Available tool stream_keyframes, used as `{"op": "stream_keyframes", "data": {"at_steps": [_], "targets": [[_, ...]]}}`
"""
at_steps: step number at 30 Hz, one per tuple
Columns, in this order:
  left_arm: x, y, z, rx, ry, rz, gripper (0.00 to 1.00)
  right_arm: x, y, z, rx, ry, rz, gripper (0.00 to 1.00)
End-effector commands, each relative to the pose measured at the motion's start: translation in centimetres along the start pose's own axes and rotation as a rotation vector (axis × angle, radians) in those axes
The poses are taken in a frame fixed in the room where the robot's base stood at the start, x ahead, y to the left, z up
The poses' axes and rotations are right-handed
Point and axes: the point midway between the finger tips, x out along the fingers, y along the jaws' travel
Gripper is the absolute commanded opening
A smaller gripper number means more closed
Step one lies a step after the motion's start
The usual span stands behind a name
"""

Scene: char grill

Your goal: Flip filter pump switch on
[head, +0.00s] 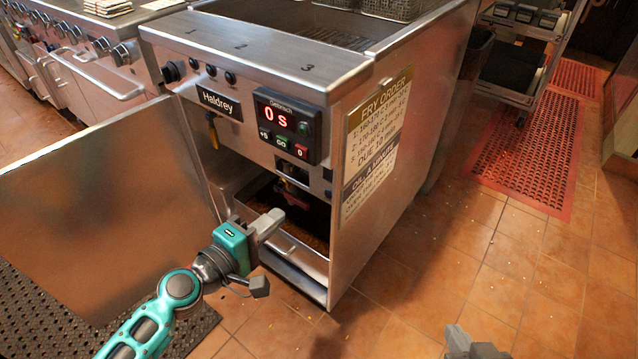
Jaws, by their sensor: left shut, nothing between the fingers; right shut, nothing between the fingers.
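The steel fryer (255,62) has a timer panel (290,122) showing "0 s". Its door (95,215) stands open to the left. Below the panel is an open cabinet (310,225) with a dark inside and a red part (297,199). A small dark fitting (328,174) sits right of the opening's top; I cannot tell whether it is the filter pump switch, or its position. My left gripper (272,222) is shut and empty, in front of the lower cabinet opening. My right gripper (472,346) is shut and empty at the bottom edge, away from the fryer, mostly out of frame.
A yellow handle (212,130) hangs under the Haldrey label. A fry order sign (375,130) is on the fryer's right side. A wheeled cart (520,55) and red mat (530,150) stand back right.

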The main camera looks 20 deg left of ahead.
Motion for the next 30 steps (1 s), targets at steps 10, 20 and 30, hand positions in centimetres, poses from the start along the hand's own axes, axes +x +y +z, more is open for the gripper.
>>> {"op": "stream_keyframes", "data": {"at_steps": [10,20,30], "targets": [[4.2,0.3,0.0,-0.001,0.0,0.004,0.0,-0.4,0.1,-0.6,0.0,0.008,0.004,0.0],[10.4,0.1,0.1,0.0,-0.001,0.002,0.0,-0.4,0.3,-0.2,0.0,0.001,0.009,0.0],[13.8,0.0,0.1,0.001,-0.001,0.0,0.0,-0.2,0.3,0.1,-0.001,-0.004,0.008,0.0]]}}
